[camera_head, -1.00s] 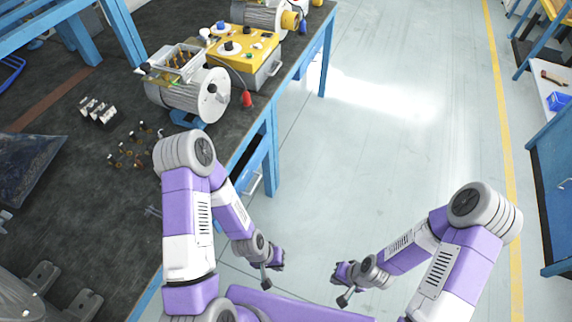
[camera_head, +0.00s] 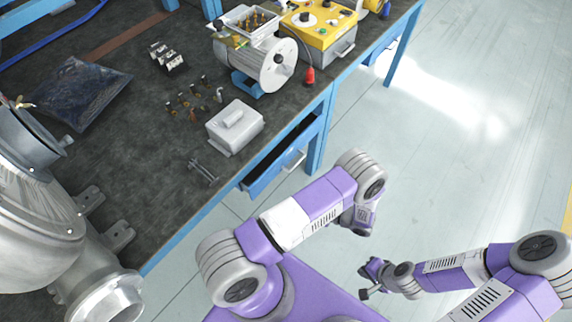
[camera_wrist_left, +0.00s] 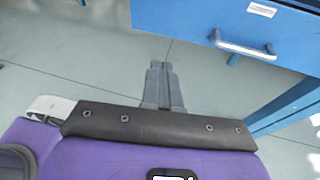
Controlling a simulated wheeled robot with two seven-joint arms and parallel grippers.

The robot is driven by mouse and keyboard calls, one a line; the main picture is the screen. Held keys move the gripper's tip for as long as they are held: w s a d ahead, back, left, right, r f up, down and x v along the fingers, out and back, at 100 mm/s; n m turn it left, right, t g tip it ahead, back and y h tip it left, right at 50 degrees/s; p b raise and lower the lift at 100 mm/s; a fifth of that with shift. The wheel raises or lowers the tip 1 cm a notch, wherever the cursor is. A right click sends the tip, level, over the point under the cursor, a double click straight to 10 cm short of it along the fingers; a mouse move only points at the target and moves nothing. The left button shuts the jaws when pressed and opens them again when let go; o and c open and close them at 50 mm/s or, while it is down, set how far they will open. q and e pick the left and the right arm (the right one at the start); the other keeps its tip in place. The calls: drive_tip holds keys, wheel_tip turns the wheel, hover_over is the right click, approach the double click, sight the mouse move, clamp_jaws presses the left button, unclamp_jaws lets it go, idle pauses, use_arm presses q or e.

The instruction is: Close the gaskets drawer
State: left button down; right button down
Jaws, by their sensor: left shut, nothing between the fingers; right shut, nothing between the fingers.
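A blue drawer (camera_head: 262,181) under the bench's front edge is pulled out, its dark inside showing. It has a pale bar handle (camera_head: 293,161). The left wrist view shows a blue front (camera_wrist_left: 180,18) with a bar handle (camera_wrist_left: 243,46) and a small white label too small to read, so I cannot confirm it says gaskets. My left gripper (camera_wrist_left: 160,68) is shut and empty over the floor, apart from the handle, which lies up and right of it there. In the head view the left fingers are hard to make out. My right gripper (camera_head: 364,282) is shut and empty over the floor.
The bench top (camera_head: 130,160) holds a grey box (camera_head: 235,125), a motor (camera_head: 262,65), a yellow control box (camera_head: 318,28), small fittings and a large metal blower (camera_head: 35,210). A blue bench leg (camera_head: 318,130) stands beside the drawer. The floor to the right is clear.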

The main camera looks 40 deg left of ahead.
use_arm(q)
drive_tip(key=w+d+r+m+t+y, duration=0.1)
drive_tip(key=w+d+r+t+y, duration=0.15)
drive_tip(key=w+r+t, duration=0.2)
drive_tip(key=b, duration=0.1)
approach(279, 161)
drive_tip(key=shift+g+y, duration=0.45)
drive_tip(key=a, duration=0.4)
drive_tip(key=w+a, duration=0.1)
drive_tip(key=a, duration=0.1)
drive_tip(key=shift+a+f, duration=0.2)
drive_tip(key=shift+a, duration=0.2)
drive_tip(key=shift+w+a, duration=0.1)
drive_tip(key=shift+a, duration=1.2)
drive_tip(key=shift+d, duration=0.1)
